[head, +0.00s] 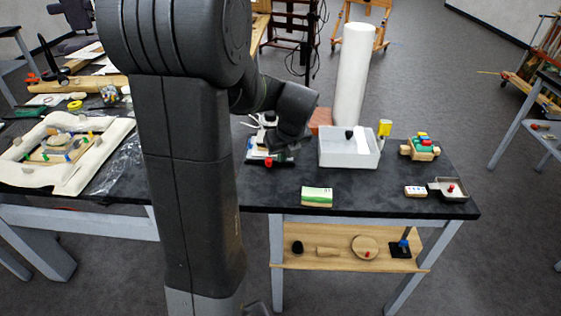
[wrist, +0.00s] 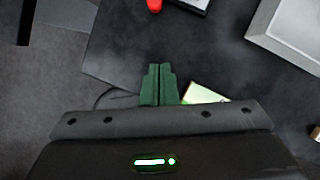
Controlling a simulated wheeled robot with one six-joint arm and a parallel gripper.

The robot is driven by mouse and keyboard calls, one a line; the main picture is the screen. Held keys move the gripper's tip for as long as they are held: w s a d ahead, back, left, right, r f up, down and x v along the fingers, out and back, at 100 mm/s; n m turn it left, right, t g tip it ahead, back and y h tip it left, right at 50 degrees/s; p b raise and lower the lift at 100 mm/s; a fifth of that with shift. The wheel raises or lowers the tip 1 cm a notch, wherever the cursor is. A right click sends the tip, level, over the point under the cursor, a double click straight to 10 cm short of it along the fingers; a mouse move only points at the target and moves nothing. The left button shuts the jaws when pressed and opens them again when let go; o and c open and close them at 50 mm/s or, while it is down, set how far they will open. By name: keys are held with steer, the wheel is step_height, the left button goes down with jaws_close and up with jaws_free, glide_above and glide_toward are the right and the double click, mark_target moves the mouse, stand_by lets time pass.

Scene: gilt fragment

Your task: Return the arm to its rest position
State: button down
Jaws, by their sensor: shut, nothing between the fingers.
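A white tray (head: 345,163) stands right of my wrist, with a tall white roll (head: 352,75) behind it. A red-topped item (head: 268,163) is below the wrist. A pale frame (head: 30,180) lies at left. Small blocks (head: 420,150) sit at right. A wooden shelf (head: 340,262) is under the table.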

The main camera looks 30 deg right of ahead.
steer(key=shift+s+r, duration=0.15)
steer(key=shift+r, duration=0.2)
steer(key=x, duration=0.9)
steer(key=shift+f, duration=0.4)
steer(key=w, duration=0.3)
steer(key=shift+w+d+f, duration=0.15)
steer(key=shift+w+f, duration=0.05)
steer(key=shift+w, duration=0.15)
steer(key=shift+w+r, duration=0.1)
steer(key=shift+w, duration=0.2)
steer(key=shift+s, duration=0.1)
